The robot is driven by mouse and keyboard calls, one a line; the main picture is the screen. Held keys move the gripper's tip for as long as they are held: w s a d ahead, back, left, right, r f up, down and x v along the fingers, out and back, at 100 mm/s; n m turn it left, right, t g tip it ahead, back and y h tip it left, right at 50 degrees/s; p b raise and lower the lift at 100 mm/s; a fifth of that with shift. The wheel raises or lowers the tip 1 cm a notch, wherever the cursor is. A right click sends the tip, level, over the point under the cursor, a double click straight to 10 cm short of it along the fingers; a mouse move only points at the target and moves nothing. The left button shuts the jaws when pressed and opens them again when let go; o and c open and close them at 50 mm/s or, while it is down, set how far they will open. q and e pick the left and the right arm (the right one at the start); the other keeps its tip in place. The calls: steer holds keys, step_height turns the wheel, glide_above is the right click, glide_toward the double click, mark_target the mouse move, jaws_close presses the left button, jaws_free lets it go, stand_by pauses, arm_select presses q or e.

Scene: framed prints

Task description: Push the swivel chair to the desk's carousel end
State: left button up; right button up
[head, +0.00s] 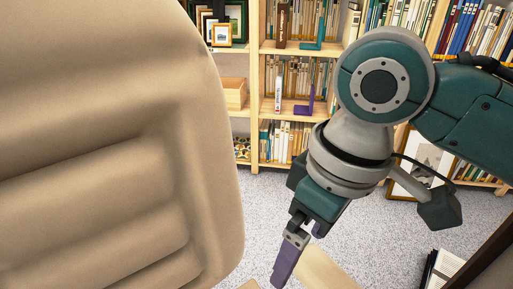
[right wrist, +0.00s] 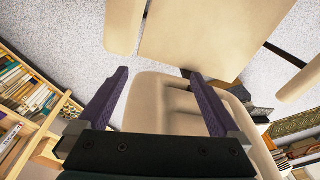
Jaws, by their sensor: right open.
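The beige swivel chair's padded backrest (head: 110,150) fills the left of the head view, very close. A strip of beige upholstery (head: 326,270) shows at the bottom, beside my right gripper (head: 292,256). In the right wrist view my right gripper (right wrist: 157,98) is open, its purple fingers spread over the top part of the backrest (right wrist: 165,95). The seat (right wrist: 215,35) and armrests (right wrist: 122,25) lie beyond it. I cannot tell whether the fingers touch the chair. My left gripper is out of view. I cannot make out the carousel end of the desk.
A wooden bookshelf (head: 255,75) full of books stands behind. A framed print (head: 425,160) leans at its foot. A dark wooden edge (head: 487,268) and books (head: 440,270) are at the lower right. Grey carpet (head: 370,235) between is clear.

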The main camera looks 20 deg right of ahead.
steer(key=m+h+b, duration=0.1)
steer(key=b, duration=0.5)
glide_above(311, 256)
steer(key=shift+g, duration=0.4)
steer(key=f, duration=0.5)
steer(key=shift+s+a+f, duration=0.25)
steer(key=shift+a+f, duration=0.1)
steer(key=shift+f, duration=0.05)
steer(key=shift+w+d+b, duration=0.15)
steer(key=shift+d+b, duration=0.1)
steer(key=shift+b, duration=0.1)
steer(key=shift+d, duration=0.1)
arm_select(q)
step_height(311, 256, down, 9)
arm_select(e)
steer(key=shift+r, duration=0.1)
arm_select(q)
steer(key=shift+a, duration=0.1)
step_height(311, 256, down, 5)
steer(key=b, duration=0.5)
arm_select(e)
step_height(311, 256, down, 10)
jaws_close()
